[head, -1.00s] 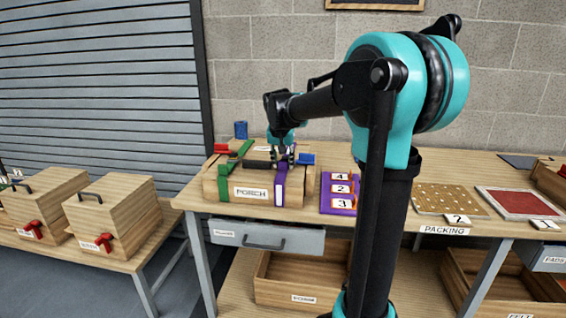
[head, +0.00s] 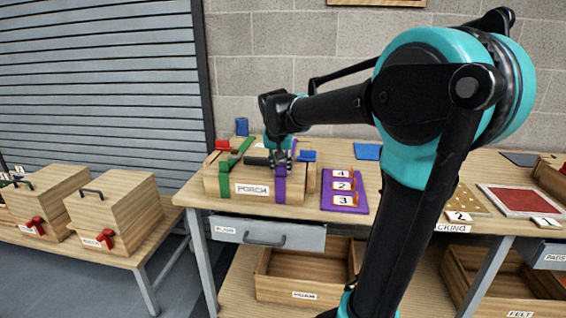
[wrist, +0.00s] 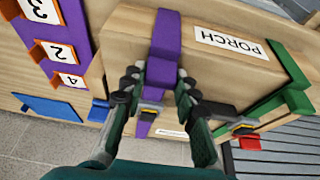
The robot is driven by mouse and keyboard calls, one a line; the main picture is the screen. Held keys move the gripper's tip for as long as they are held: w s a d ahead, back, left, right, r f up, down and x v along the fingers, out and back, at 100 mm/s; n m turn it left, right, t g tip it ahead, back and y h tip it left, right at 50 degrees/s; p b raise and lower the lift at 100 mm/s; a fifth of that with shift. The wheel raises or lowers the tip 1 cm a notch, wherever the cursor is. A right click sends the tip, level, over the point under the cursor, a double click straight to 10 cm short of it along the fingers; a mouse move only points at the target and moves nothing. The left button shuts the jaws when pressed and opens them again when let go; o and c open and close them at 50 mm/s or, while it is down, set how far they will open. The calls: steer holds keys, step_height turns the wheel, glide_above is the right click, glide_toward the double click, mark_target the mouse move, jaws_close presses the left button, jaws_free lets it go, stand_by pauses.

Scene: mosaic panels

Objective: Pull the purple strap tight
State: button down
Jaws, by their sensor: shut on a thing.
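The wooden crate labelled PORCH (head: 222,186) sits on the bench, with the purple strap (head: 281,188) running down its front face. In the wrist view the purple strap (wrist: 166,35) crosses the crate and passes between my fingers. My gripper (head: 280,160) is at the crate's top, over the purple strap. In the wrist view my gripper (wrist: 160,88) is shut on the purple strap; its exact hold is partly hidden by the fingers. A green strap (head: 224,181) crosses the crate to the left, with a dark buckle (wrist: 243,129) beside my finger.
A purple board (head: 345,201) with numbered cards lies right of the crate. A blue sheet (head: 367,152) lies behind the board. A brick wall (head: 300,65) stands behind the bench.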

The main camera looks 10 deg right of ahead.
steer(key=shift+s+a, duration=0.15)
steer(key=shift+s, duration=0.25)
steer(key=c, duration=1.4)
jaws_free()
steer(key=shift+s, duration=0.1)
steer(key=v, duration=1.2)
